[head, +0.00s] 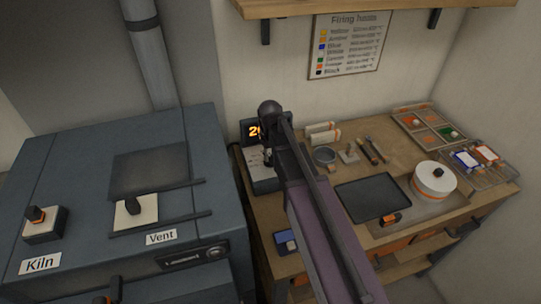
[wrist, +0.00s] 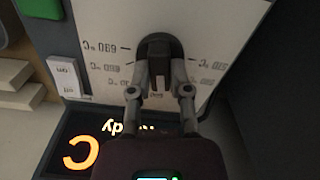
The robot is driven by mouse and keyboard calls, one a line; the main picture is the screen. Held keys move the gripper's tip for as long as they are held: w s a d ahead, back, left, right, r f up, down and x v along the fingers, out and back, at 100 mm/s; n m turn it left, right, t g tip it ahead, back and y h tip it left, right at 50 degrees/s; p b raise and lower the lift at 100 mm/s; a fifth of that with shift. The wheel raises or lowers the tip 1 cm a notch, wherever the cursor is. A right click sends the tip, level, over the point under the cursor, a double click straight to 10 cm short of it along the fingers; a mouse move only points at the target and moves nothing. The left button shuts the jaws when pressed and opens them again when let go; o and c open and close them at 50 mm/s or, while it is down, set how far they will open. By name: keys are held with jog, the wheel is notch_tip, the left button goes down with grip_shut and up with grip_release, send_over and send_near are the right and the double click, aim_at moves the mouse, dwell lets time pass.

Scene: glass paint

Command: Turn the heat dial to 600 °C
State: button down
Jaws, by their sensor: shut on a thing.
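The heat dial (wrist: 158,46) is a dark knob on a pale panel (wrist: 105,68) with printed °C marks, seen upside down in the wrist view. My gripper (wrist: 160,78) is shut on the dial, one finger on each side of it. The marks around the dial are small and partly covered, so I cannot read its setting. In the head view the control box (head: 262,176) stands at the left end of the wooden bench, with a lit orange display (head: 253,131) starting with "20". My arm covers the dial there.
The blue-grey kiln (head: 75,170) with its Vent and Kiln knobs stands left of the bench (head: 375,150). A dark tray (head: 372,198), white round pot (head: 434,180), brushes and paint trays lie to the right. A firing chart (head: 348,45) hangs on the wall.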

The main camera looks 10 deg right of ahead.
jog(key=shift+m, duration=1.4)
jog(key=c, duration=0.6)
grip_release()
jog(key=shift+o, duration=0.2)
jog(key=shift+n, duration=0.5)
